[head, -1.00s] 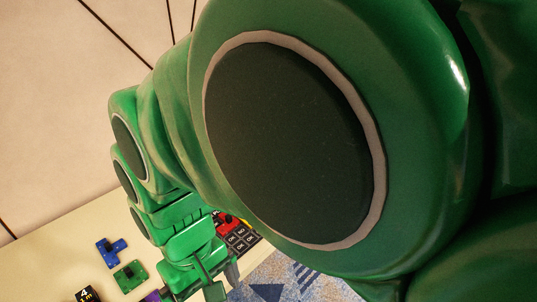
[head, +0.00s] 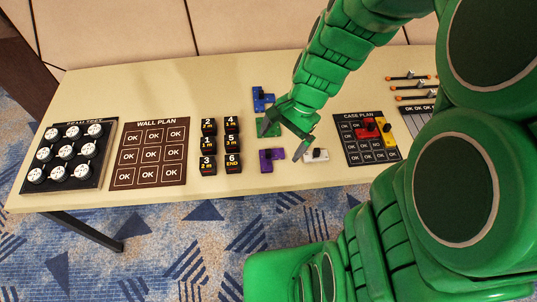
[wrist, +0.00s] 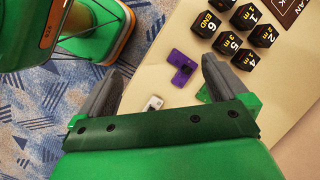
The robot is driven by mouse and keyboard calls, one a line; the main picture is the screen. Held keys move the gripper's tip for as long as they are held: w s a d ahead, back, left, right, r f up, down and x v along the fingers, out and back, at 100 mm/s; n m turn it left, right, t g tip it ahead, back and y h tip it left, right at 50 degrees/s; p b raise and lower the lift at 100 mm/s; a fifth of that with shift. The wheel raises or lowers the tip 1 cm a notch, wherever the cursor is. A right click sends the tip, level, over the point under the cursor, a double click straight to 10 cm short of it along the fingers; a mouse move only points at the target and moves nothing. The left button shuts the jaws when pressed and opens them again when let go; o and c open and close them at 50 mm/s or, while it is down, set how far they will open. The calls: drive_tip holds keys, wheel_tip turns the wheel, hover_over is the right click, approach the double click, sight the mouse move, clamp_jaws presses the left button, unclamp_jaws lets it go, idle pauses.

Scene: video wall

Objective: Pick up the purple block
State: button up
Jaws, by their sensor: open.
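The purple block (head: 271,160) lies on the table (head: 230,185) between the black numbered cubes and a white block. It also shows in the wrist view (wrist: 182,68), between and beyond my fingers. My gripper (head: 281,143) is open and empty above the table, near the purple block and apart from it. In the wrist view my gripper (wrist: 160,80) shows its two grey fingers spread wide. The white block (head: 316,155) lies right of the purple one, close to a fingertip.
A blue block (head: 262,98) and a green block (head: 266,128) lie behind the purple block. Black numbered cubes (head: 207,146) stand to its left. The Case Plan board (head: 352,148) holds red and yellow blocks on the right. The Wall Plan board (head: 150,152) lies left.

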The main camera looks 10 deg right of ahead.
drive_tip(key=w+f+m, duration=0.4)
drive_tip(key=w+f, duration=0.1)
drive_tip(key=f, duration=0.1)
drive_tip(key=m+t, duration=0.1)
drive_tip(key=m, duration=0.4)
approach(266, 160)
drive_tip(key=shift+w+d+f+y, duration=0.1)
drive_tip(key=shift+d+f+y, duration=0.1)
drive_tip(key=shift+f, duration=0.55)
drive_tip(key=shift+d+f+y, duration=0.1)
drive_tip(key=shift+f+y, duration=0.1)
drive_tip(key=shift+f, duration=0.55)
drive_tip(key=shift+a+f, duration=1.05)
drive_tip(key=shift+f, duration=0.25)
drive_tip(key=shift+x, duration=1)
drive_tip(key=c, duration=1)
drive_tip(key=shift+o, duration=0.2)
wheel_tip(266, 160, up, 10)
